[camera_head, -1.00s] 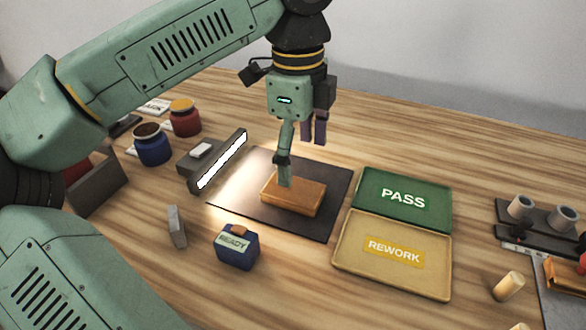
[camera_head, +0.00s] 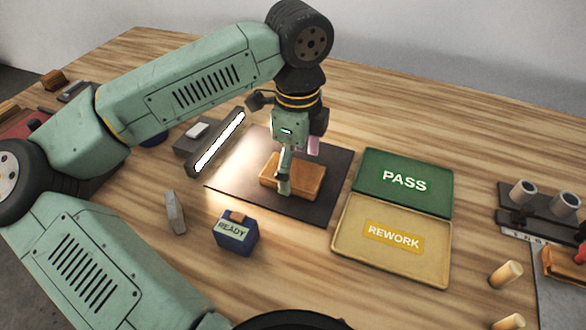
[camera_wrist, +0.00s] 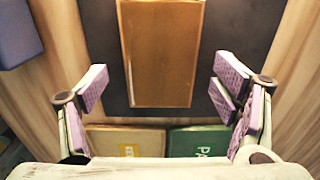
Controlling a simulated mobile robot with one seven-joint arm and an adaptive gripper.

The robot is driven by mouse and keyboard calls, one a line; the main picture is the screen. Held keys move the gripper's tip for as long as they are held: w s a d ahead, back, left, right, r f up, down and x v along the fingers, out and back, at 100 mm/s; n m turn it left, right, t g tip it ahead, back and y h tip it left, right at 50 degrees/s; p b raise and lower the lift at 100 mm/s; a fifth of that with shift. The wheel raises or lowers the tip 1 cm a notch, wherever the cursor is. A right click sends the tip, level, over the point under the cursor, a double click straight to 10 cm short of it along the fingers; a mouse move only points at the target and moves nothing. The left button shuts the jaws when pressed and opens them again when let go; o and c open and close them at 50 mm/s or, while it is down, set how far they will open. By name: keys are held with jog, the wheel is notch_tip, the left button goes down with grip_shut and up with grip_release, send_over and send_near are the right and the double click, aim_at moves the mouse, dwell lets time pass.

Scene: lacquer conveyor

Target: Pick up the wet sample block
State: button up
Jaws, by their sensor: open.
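The sample block (camera_head: 308,182) is a glossy orange-brown rectangular block lying flat on a dark mat (camera_head: 328,205). It also shows in the wrist view (camera_wrist: 161,55), running up from between the fingers to the top edge. My gripper (camera_head: 296,172) is low at the block in the head view, and one finger covers part of it. In the wrist view my gripper (camera_wrist: 160,92) is open, with pinkish pads on both sides of the block's near end. Gaps show between the pads and the block.
A green PASS tray (camera_head: 436,196) and a yellow REWORK tray (camera_head: 346,244) lie right of the mat. A lit light bar (camera_head: 219,143) stands left of it. A blue READY box (camera_head: 238,238) and a grey wedge (camera_head: 175,212) stand in front. Bare wood lies behind the mat.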

jog(key=shift+f, duration=0.7)
jog(key=shift+c, duration=0.4)
jog(key=c, duration=1.2)
